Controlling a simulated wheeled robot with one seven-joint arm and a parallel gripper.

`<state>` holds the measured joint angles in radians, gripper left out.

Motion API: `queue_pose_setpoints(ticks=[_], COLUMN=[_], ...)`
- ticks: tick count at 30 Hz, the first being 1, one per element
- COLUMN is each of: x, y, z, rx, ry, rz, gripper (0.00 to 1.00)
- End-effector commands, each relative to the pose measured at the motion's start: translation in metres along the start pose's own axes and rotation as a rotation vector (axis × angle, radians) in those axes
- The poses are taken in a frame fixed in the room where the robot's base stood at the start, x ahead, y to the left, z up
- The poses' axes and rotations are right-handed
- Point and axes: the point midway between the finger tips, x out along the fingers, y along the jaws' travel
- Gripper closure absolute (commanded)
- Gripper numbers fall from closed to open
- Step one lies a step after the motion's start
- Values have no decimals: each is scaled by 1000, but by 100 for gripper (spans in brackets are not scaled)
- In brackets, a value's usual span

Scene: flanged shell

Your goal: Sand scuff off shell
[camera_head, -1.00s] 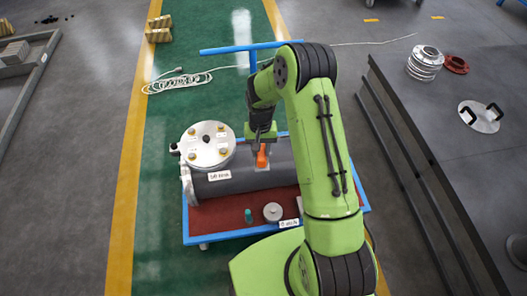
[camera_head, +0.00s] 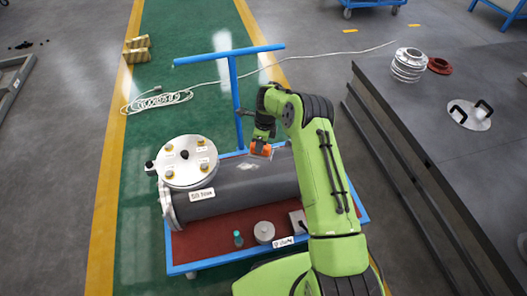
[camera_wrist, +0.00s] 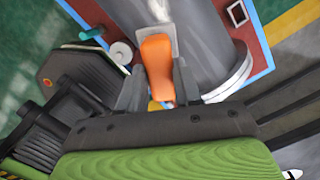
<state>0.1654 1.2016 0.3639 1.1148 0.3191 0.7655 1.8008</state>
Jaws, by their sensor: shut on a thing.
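The shell (camera_head: 235,190) is a dark grey cylinder lying on a blue cart, with a pale bolted flange (camera_head: 188,160) at its left end. A pale scuff patch (camera_head: 247,166) shows on its upper side. My gripper (camera_head: 262,145) is shut on an orange-handled sanding tool (camera_head: 260,150) near the shell's far upper side, just behind the patch. In the wrist view the orange handle (camera_wrist: 157,65) sits between my fingers, with its grey pad (camera_wrist: 155,38) out over the shell (camera_wrist: 205,30). I cannot tell whether the pad touches the shell.
The cart's red deck (camera_head: 205,245) carries a small teal-capped bottle (camera_head: 238,239) and a grey round part (camera_head: 264,232) in front of the shell. The cart's blue handle (camera_head: 230,55) rises behind. A dark table (camera_head: 460,160) stands right. A white cable (camera_head: 160,100) lies on the floor.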

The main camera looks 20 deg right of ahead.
Motion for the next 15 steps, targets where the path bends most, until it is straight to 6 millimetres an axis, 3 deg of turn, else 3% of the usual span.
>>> queue_pose_setpoints(ticks=[1,7,15], x=[15,36,43], y=[-6,-26,-32], z=[2,8,8], rx=[117,535,692], ry=[-1,0,0], rz=[-16,-68,-86], gripper=[100,100,100])
